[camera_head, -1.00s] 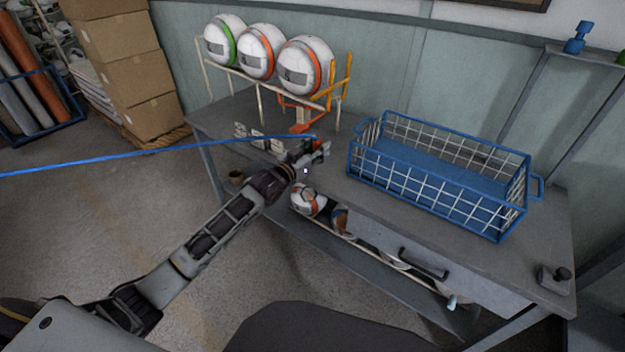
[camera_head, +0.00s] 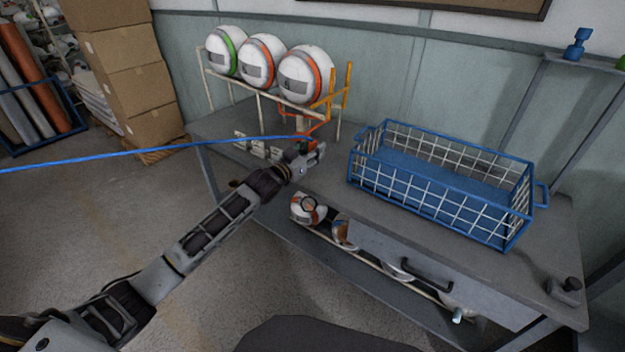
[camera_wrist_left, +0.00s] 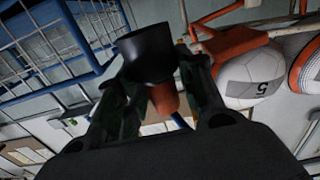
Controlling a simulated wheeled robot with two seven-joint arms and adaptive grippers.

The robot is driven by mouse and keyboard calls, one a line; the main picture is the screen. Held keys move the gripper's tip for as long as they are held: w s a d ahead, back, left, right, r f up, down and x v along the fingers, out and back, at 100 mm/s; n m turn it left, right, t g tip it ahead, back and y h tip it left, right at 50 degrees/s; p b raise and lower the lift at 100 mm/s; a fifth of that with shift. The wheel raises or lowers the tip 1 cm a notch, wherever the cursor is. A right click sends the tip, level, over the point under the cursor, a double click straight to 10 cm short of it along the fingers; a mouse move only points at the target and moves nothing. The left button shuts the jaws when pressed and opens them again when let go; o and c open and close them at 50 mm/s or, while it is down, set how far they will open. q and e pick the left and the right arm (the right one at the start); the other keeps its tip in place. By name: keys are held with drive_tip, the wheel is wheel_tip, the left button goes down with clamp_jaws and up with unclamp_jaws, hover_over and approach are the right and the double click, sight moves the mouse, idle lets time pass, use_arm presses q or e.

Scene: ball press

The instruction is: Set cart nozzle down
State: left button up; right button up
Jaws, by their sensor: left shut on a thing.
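My left gripper (camera_head: 314,154) is shut on the cart nozzle, above the table's left part and in front of the ball rack. In the left wrist view the nozzle (camera_wrist_left: 150,55) has a wide black cup-shaped end and an orange-red body (camera_wrist_left: 164,97), held between the dark fingers of my left gripper (camera_wrist_left: 155,85). In the head view the nozzle is small and mostly hidden by the gripper. A blue hose (camera_head: 150,151) runs from the left edge to the gripper. I cannot tell whether the nozzle touches anything below. My right gripper is not in view.
A rack (camera_head: 262,103) with three white balls stands at the table's back left; orange bars (camera_head: 338,92) rise at its right end. A blue wire basket (camera_head: 440,195) stands right of the gripper. Small white items (camera_head: 258,147) lie left of it. More balls (camera_head: 308,208) sit on a lower shelf.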

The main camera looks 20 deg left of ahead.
use_arm(q)
wheel_tip(320, 180, down, 4)
drive_tip(key=shift+f+b, duration=0.25)
drive_tip(key=shift+b, duration=0.3)
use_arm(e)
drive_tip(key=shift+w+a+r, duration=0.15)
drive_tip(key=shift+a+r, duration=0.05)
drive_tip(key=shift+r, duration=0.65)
use_arm(q)
drive_tip(key=shift+f, duration=0.5)
wheel_tip(320, 180, down, 3)
drive_tip(key=shift+r, duration=0.1)
drive_tip(key=shift+f, duration=0.4)
